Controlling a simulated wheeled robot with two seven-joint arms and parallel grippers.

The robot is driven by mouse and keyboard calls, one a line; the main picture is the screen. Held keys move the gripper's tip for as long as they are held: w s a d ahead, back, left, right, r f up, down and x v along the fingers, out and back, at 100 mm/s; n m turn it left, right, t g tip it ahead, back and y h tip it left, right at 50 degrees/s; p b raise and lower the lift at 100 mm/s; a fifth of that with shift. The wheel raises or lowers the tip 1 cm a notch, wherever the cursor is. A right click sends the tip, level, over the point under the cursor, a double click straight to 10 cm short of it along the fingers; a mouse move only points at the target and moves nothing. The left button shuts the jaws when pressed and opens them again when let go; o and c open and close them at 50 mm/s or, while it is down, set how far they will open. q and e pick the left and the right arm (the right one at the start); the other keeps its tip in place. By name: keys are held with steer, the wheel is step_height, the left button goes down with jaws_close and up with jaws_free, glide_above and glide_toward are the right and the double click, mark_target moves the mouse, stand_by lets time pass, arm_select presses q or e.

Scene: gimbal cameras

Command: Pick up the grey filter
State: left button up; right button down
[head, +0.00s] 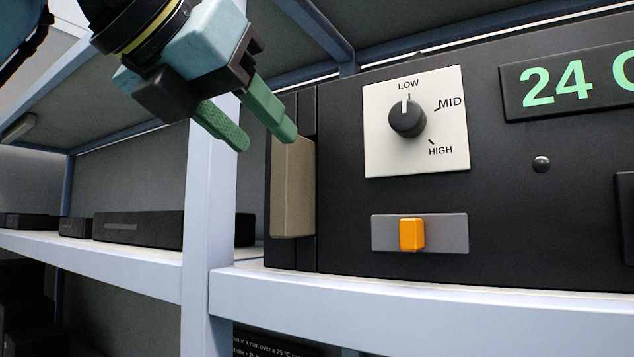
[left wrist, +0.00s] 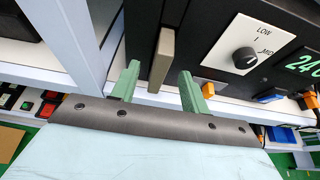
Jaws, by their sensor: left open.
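The grey filter (head: 293,188) is a flat, upright beige-grey block at the left end of the black unit's front, sticking out of a slot. It also shows in the left wrist view (left wrist: 162,60). My left gripper (head: 266,141) is open, with green fingers, at the upper left of the filter in the head view. In the left wrist view its fingertips (left wrist: 160,73) lie to either side of the filter's lower end, with nothing held between them. Whether a finger touches the filter I cannot tell. My right gripper is not in view.
The black unit carries a dial (head: 407,117) set to LOW, an orange switch (head: 411,234) and a green display (head: 570,83). It stands on a pale shelf (head: 420,304). A shelf upright (head: 209,210) rises just left of the filter. Low black boxes (head: 137,228) lie further left.

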mark_target(278, 154)
arm_select(q)
steer(key=shift+w+d+f, duration=0.25)
steer(key=shift+w+d, duration=0.1)
steer(key=shift+w, duration=0.1)
steer(key=p+x, duration=0.2)
steer(key=x, duration=0.2)
steer(key=shift+d+f, duration=0.2)
steer(key=shift+w+d+f, duration=0.2)
steer(key=shift+w, duration=0.15)
steer(key=shift+s, duration=0.1)
steer(key=c, duration=1)
